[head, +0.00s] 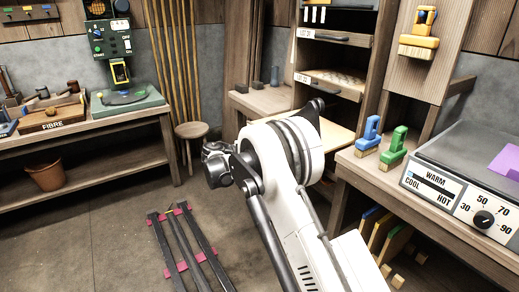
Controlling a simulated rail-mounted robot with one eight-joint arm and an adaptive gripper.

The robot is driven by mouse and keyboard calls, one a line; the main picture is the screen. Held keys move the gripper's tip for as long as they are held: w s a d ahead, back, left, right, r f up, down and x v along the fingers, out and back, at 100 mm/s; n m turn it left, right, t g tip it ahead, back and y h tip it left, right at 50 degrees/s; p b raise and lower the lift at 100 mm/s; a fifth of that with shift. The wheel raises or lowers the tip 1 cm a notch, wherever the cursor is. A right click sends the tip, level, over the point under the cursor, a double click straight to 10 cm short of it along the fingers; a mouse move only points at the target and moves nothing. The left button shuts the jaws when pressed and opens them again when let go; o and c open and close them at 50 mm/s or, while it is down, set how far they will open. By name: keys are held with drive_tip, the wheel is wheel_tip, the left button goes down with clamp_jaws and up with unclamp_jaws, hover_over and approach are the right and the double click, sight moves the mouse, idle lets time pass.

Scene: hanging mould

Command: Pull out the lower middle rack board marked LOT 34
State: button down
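The rack (368,75) stands at the back right of the head view, with boards in slots one above another. A pale board (338,137) low in the rack juts out towards me. My arm covers its front left part, and I see no LOT 34 label. The boards above carry lot labels; the upper one (335,38) has a dark handle, and the one below it (338,81) has a patterned top. My gripper seems to be the dark end (214,165) left of my white arm, apart from the rack. Its fingers are too unclear to judge.
A bench with green and blue brushes (393,150) and a temperature box (462,190) stands at right. A workbench (80,135) lines the left wall.

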drive_tip(key=shift+s+a, duration=0.1)
drive_tip(key=shift+a, duration=0.1)
drive_tip(key=c, duration=1.7)
unclamp_jaws()
drive_tip(key=v, duration=1.2)
drive_tip(key=shift+d, duration=0.1)
